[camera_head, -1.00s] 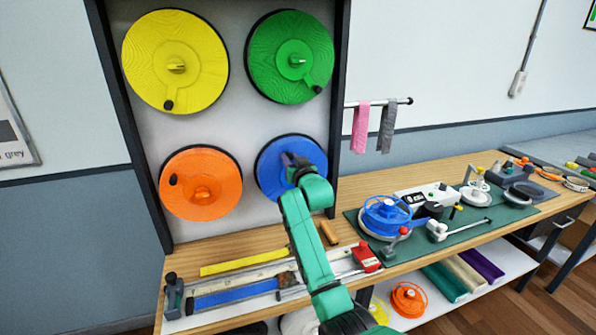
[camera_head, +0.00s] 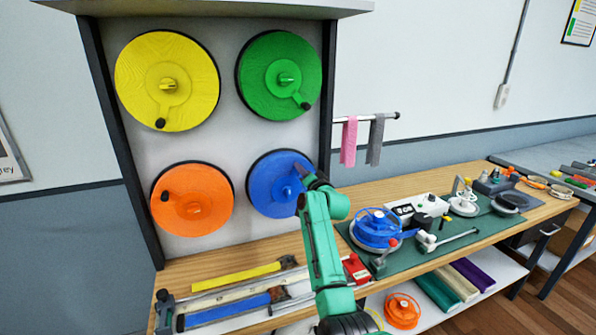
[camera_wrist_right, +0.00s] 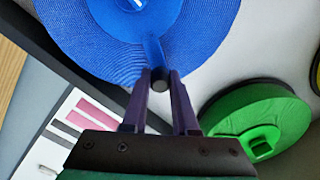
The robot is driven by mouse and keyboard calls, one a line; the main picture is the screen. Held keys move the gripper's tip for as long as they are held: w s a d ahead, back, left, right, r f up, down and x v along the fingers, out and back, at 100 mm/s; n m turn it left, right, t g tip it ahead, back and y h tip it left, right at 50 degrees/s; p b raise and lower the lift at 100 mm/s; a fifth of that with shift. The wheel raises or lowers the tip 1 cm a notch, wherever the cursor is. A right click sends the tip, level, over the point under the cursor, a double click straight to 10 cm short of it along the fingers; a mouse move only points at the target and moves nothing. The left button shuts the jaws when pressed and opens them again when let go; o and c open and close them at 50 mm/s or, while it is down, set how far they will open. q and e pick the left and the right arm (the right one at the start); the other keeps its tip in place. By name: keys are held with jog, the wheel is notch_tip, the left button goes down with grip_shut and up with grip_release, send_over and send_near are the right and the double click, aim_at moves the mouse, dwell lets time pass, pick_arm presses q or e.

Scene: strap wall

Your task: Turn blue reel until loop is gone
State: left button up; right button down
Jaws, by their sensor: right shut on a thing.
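The blue reel (camera_head: 262,187) hangs at the lower right of the wall panel, and its ridged face fills the top of the right wrist view (camera_wrist_right: 105,45). Its crank arm runs out from the hub to a dark knob near the rim. My right gripper (camera_head: 308,178) is at the reel's right side. In the right wrist view its two fingers (camera_wrist_right: 160,82) are shut on the knob, one on each side. The arm hides part of the reel's right edge in the head view. I see no strap loop at the blue reel. My left gripper is not in view.
Yellow (camera_head: 140,85), green (camera_head: 258,98) and orange (camera_head: 215,210) reels share the panel. Straps (camera_head: 232,277) lie on the bench below. A green mat (camera_head: 400,262) with a blue spoked reel and tools is at right. Pink (camera_head: 349,142) and grey straps hang from a rod.

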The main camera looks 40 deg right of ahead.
jog(key=shift+d, duration=0.15)
dwell(0.4)
jog(key=c, duration=0.7)
grip_release()
jog(key=shift+f, duration=0.1)
jog(key=b+v, duration=0.4)
jog(key=v, duration=1)
jog(key=shift+s, duration=0.35)
